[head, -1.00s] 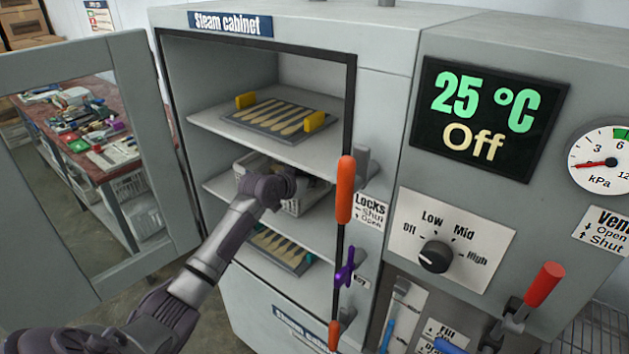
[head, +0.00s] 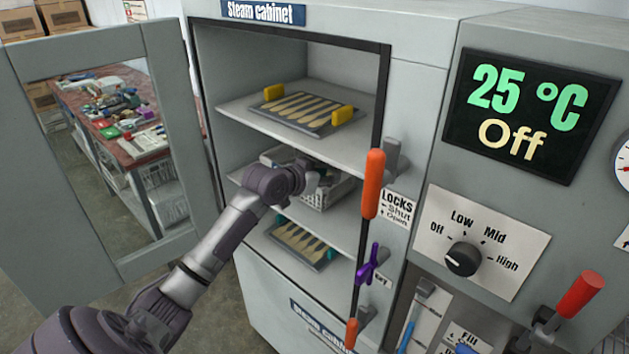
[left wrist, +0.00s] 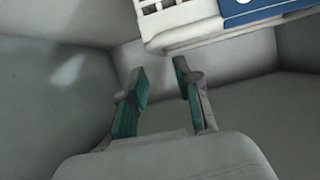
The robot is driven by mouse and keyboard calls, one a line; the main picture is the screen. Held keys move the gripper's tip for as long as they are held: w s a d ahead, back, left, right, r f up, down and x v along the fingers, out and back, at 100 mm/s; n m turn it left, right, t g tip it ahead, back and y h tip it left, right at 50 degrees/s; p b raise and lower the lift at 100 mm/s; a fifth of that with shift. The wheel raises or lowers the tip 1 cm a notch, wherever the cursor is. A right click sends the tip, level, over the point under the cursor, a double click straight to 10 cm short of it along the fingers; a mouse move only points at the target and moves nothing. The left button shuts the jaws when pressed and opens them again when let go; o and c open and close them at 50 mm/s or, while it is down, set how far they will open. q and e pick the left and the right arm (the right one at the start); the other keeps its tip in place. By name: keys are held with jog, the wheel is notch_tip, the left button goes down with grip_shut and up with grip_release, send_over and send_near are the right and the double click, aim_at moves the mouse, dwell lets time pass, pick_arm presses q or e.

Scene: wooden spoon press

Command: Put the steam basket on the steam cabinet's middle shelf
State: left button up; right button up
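The steam basket (head: 330,193), a pale grey slatted crate, sits on the middle shelf (head: 318,222) of the steam cabinet (head: 420,95). My left arm covers its left part in the head view. My left gripper (head: 312,178) is inside the cabinet at the basket's level; its fingers are hard to make out there. In the left wrist view the two teal-padded fingers (left wrist: 162,82) stand apart with nothing between them. The basket's underside edge and blue label (left wrist: 255,10) show at the top right, apart from the fingers. My right gripper is not in view.
The cabinet door (head: 30,200) stands open at the left. A tray with yellow handles (head: 305,112) lies on the top shelf, and one with teal handles (head: 298,243) lies low down. An orange lock lever (head: 374,184) stands at the opening's right edge.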

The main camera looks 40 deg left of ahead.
pick_arm(q)
jog(key=b+v, duration=0.1)
jog(key=v, duration=0.5)
dwell(0.5)
